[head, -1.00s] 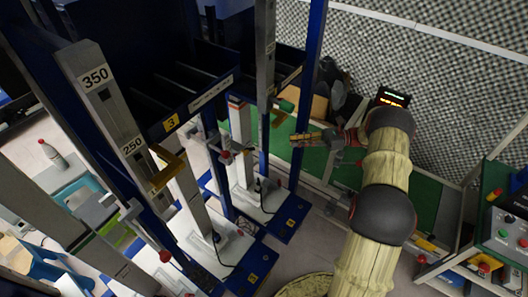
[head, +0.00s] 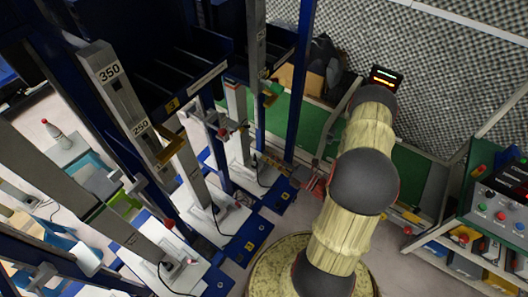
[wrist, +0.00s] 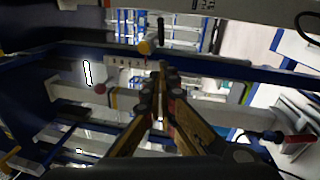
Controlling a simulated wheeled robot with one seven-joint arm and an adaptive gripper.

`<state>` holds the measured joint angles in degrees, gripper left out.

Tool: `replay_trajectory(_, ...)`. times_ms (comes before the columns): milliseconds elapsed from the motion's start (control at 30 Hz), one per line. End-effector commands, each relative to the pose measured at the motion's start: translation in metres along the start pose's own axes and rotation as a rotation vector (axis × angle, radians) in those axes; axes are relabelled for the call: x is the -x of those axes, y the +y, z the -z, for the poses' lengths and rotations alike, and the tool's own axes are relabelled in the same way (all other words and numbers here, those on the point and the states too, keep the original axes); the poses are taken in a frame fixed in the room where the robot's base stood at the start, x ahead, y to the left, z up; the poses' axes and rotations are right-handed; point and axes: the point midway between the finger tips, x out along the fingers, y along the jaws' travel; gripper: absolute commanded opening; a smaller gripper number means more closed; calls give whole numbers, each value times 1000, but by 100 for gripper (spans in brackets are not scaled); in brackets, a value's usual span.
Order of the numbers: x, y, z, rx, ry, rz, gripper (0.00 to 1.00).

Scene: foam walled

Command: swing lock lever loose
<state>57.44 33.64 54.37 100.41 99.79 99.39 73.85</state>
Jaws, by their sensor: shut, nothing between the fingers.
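Several lock levers with red ends sit on the grey columns, and I cannot tell which is the task's. One lever (head: 222,132) is on a middle column in the head view. Another, with a round red knob (head: 168,223), is lower left. The wrist view shows a round red knob (wrist: 100,88) left of my fingers and a red-handled part (wrist: 297,141) at the right. My gripper (wrist: 162,68) is shut and empty, its fingertips together and apart from both.
Blue uprights and dark shelves (head: 170,75) crowd the left. Yellow handles (head: 172,150) stick out from the columns. A control box with buttons (head: 500,200) stands at right. A round yellowish surface (head: 265,265) is at bottom centre. Foam wall (head: 430,70) lies behind.

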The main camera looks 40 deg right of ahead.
Motion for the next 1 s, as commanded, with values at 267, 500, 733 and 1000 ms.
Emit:
replay_trajectory(267, -47, -1, 2, 3, 6, -2, 0)
replay_trajectory(500, -87, 0, 0, 6, 6, -3, 0)
replay_trajectory(733, -105, 0, -22, 6, 3, -2, 0)
replay_trajectory(1000, -111, 0, -28, 4, 2, -1, 0)
